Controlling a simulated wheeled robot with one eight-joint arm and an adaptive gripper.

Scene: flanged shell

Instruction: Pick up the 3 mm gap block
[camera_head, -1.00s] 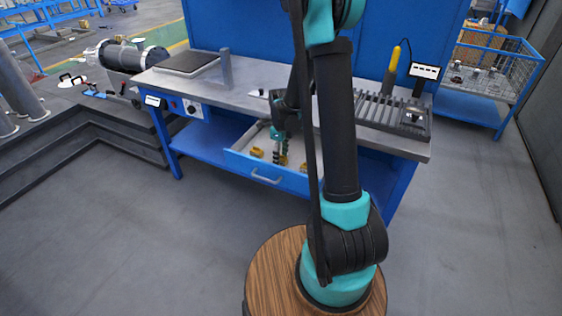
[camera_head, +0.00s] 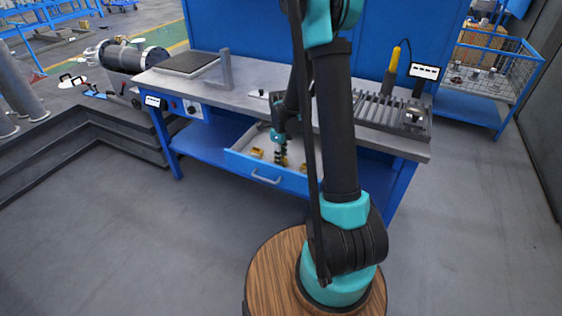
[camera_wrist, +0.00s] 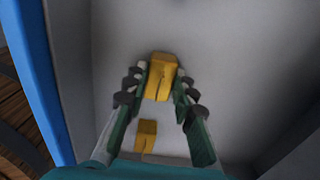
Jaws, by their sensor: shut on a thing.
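In the wrist view my gripper (camera_wrist: 158,82) has its two fingers on either side of a yellow block (camera_wrist: 160,74), shut on it. A second, smaller-looking yellow block (camera_wrist: 146,136) shows below it, apart from the fingers. No size marking is readable on either block. In the head view my gripper (camera_head: 282,160) reaches down into the open drawer (camera_head: 290,183). Other yellow blocks lie in the drawer, one to the left (camera_head: 257,153) and one to the right (camera_head: 303,168) of my gripper. I cannot tell whether the held block touches the drawer floor.
The drawer's blue front wall (camera_wrist: 36,70) runs along the left of the wrist view. The workbench top (camera_head: 245,82) is above the drawer and carries a dark plate (camera_head: 188,62), a slotted rack (camera_head: 375,108) and a small display (camera_head: 425,72). The drawer's pale floor is largely clear.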

